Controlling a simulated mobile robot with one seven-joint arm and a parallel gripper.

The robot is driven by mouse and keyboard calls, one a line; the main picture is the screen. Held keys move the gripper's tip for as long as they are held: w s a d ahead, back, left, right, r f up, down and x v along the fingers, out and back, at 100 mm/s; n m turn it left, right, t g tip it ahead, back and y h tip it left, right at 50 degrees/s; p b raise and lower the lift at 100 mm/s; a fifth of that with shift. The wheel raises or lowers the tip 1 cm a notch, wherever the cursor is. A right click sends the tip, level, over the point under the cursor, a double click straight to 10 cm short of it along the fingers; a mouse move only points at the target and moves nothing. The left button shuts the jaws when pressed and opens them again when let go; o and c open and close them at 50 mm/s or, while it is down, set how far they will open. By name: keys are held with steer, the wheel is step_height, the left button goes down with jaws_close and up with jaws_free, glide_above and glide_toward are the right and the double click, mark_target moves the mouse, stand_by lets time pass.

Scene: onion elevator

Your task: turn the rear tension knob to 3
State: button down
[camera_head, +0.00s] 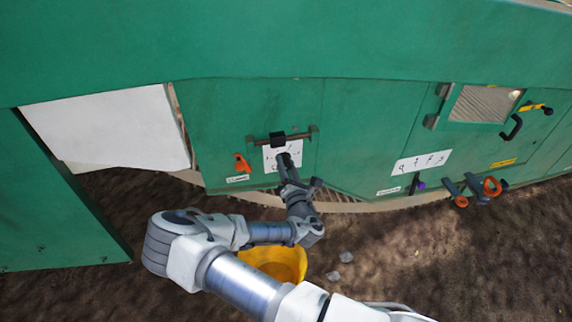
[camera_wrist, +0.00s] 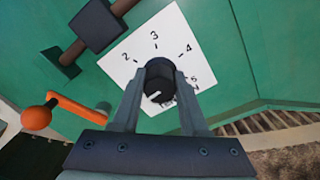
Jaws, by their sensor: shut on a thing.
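The tension knob (camera_wrist: 158,72) is a dark, round knob on a white dial plate (camera_wrist: 122,70) in the wrist view. Numbers 2, 3, 4 and 5 show on the plate, with 3 above the knob. A short white mark shows on the knob's near face, toward the lower side; its exact heading is hard to read. My gripper (camera_wrist: 159,86) is shut on the knob, one finger on each side. In the head view, my gripper (camera_head: 286,166) is at the white plate (camera_head: 270,159) on the green panel and hides the knob.
A bar with a dark block (camera_head: 278,140) runs just above the plate. An orange handle (camera_head: 241,163) sits to its left. A yellow bucket (camera_head: 285,262) stands on the ground below my arm.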

steer(key=m+p, duration=0.1)
steer(key=m, duration=1.1)
steer(key=shift+d+m, duration=0.1)
steer(key=shift+m, duration=0.3)
steer(key=m, duration=0.5)
steer(key=m+b, duration=0.1)
steer(key=m, duration=0.5)
steer(key=shift+b, duration=0.3)
steer(key=shift+m, duration=0.4)
steer(key=shift+c, duration=2.1)
jaws_free()
steer(key=shift+f, duration=0.1)
